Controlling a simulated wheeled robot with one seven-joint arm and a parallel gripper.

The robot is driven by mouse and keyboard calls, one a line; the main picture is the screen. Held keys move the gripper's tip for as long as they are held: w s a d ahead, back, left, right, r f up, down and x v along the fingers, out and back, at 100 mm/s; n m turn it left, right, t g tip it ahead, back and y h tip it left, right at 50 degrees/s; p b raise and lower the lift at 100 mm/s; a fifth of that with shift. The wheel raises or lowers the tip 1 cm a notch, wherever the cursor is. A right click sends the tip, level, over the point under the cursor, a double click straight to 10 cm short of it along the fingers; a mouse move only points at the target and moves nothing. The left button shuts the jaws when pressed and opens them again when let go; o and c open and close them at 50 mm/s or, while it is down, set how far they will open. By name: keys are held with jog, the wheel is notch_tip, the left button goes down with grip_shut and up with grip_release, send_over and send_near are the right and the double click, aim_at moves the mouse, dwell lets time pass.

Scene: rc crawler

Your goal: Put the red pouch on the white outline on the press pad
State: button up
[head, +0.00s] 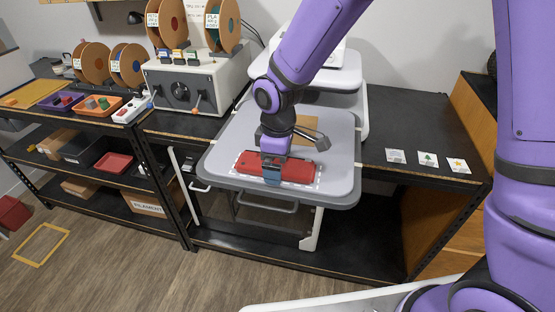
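The red pouch (299,170) lies flat on the grey press pad (225,150), near the pad's front edge. Dashes of the white outline (318,178) show along the pouch's right and front sides; the pouch appears to lie within it. My gripper (273,176) points down over the left-middle part of the pouch, touching it or very close above. Its fingers are partly hidden by the wrist and blend with the pouch, so I cannot tell whether they are open or shut on it.
A tan square (306,124) lies on the pad behind my gripper. The white upper part of the press (345,72) stands behind the pad. Three small cards (427,159) lie on the black bench to the right. A grey control box (195,85) stands at the left.

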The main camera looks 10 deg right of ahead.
notch_tip(320, 180, up, 12)
jog(key=s+d+r+m+t, duration=0.1)
jog(key=s+d+r+m, duration=0.2)
jog(key=d+r, duration=0.3)
jog(key=s+d+r+m+t, duration=0.1)
jog(key=s+d+r+m, duration=0.25)
jog(key=d, duration=0.45)
jog(key=s+d+r+m+t, duration=0.3)
jog(key=s+d+m, duration=0.4)
jog(key=s+d, duration=0.3)
jog(key=shift+s+d+r, duration=0.3)
jog(key=shift+s+r, duration=0.25)
jog(key=shift+s, duration=0.5)
